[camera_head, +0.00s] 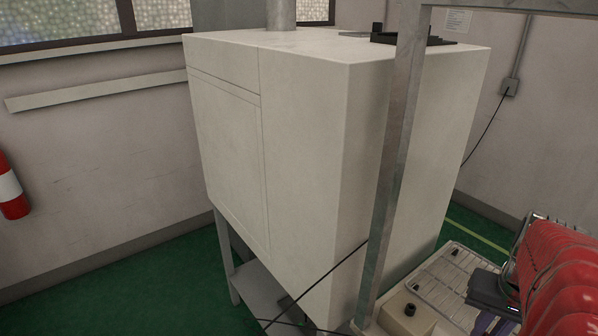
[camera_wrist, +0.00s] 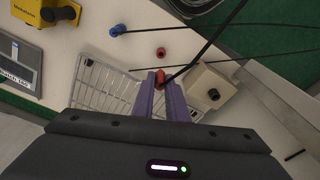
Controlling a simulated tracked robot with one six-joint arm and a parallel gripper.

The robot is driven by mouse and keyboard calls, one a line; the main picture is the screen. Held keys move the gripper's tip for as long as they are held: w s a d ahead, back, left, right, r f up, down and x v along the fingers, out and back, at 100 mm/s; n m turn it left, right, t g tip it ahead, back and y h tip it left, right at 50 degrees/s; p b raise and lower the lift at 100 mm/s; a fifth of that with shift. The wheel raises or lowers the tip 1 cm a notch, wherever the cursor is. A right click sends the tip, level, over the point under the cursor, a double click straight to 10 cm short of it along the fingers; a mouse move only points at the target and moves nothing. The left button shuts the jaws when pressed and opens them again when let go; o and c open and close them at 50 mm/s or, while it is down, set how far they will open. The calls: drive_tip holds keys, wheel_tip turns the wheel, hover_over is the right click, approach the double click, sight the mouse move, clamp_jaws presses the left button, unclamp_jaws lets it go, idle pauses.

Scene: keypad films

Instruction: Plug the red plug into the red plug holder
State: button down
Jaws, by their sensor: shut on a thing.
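In the wrist view my gripper (camera_wrist: 160,84) has purple fingers shut on the red plug (camera_wrist: 159,76). A black cable runs from the plug toward the upper right. A small red round piece, which looks like the red plug holder (camera_wrist: 160,52), is on the pale tabletop just beyond the plug. The plug is apart from it in the picture; its height above the table is unclear. In the head view the fingertips and the plug are not clearly visible.
A blue plug or holder (camera_wrist: 117,30) with a cable is at the upper left. A wire rack (camera_wrist: 97,80) lies left of and below the fingers. A beige box with a black knob (camera_wrist: 197,82) is right. A yellow device (camera_wrist: 60,12) is far left. A large white cabinet (camera_head: 300,130) stands behind the table.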

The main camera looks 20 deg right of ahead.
drive_tip(key=shift+f, duration=0.1)
drive_tip(key=shift+f, duration=3.75)
drive_tip(key=shift+f, duration=1.4)
drive_tip(key=c, duration=1.7)
unclamp_jaws()
drive_tip(key=shift+o, duration=0.2)
drive_tip(key=shift+r, duration=0.1)
wheel_tip(320, 180, up, 12)
drive_tip(key=s+a, duration=0.1)
